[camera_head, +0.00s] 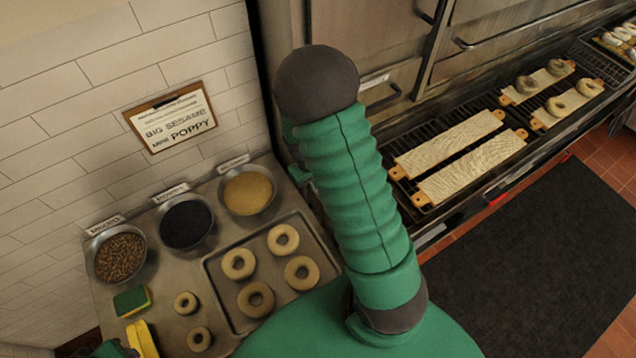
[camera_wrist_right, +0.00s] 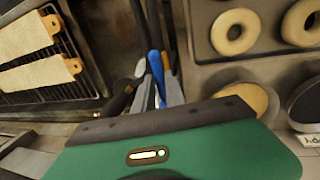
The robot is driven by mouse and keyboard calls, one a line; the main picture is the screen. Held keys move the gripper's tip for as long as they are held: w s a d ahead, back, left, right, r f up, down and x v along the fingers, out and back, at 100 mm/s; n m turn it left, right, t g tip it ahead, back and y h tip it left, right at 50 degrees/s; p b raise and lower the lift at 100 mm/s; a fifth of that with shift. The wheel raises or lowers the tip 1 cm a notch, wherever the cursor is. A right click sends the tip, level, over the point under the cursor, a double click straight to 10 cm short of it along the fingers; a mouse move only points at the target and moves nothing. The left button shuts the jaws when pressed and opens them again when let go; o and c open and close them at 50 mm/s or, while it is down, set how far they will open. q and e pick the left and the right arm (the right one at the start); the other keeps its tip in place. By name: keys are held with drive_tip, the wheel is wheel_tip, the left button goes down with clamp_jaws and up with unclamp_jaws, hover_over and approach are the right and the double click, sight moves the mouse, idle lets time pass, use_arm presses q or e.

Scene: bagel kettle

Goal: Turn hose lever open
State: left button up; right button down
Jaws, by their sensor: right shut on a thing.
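A narrow blue lever (camera_wrist_right: 156,66) shows in the right wrist view, beside a dark, hose-like length (camera_wrist_right: 139,22). My right gripper (camera_wrist_right: 157,88) has its grey fingers on either side of the blue lever and is shut on it. The lever's far end and pivot are unclear. In the head view my green right arm reaches up the middle, hiding the right gripper and the lever. My left gripper cannot be made out; only a bit of dark green shows at the bottom left edge.
A bagel tray (camera_head: 212,272), topping bowls (camera_head: 247,192) and a sponge (camera_head: 132,300) are on the counter left of my arm. Boards (camera_head: 449,145) lie on a black rack at the right, below steel oven doors (camera_head: 375,35). A dark mat (camera_head: 560,240) covers open floor.

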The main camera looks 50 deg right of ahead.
drive_tip(key=shift+w+d+r, duration=0.1)
drive_tip(key=shift+w+r, duration=0.05)
drive_tip(key=shift+w, duration=0.15)
drive_tip(key=c, duration=1.6)
unclamp_jaws()
drive_tip(key=shift+o, duration=1.1)
drive_tip(key=shift+f, duration=0.2)
drive_tip(key=w+a+r+b, duration=0.1)
drive_tip(key=a+r+b, duration=0.1)
drive_tip(key=r, duration=1.4)
drive_tip(key=shift+a+r, duration=0.2)
drive_tip(key=shift+a, duration=0.3)
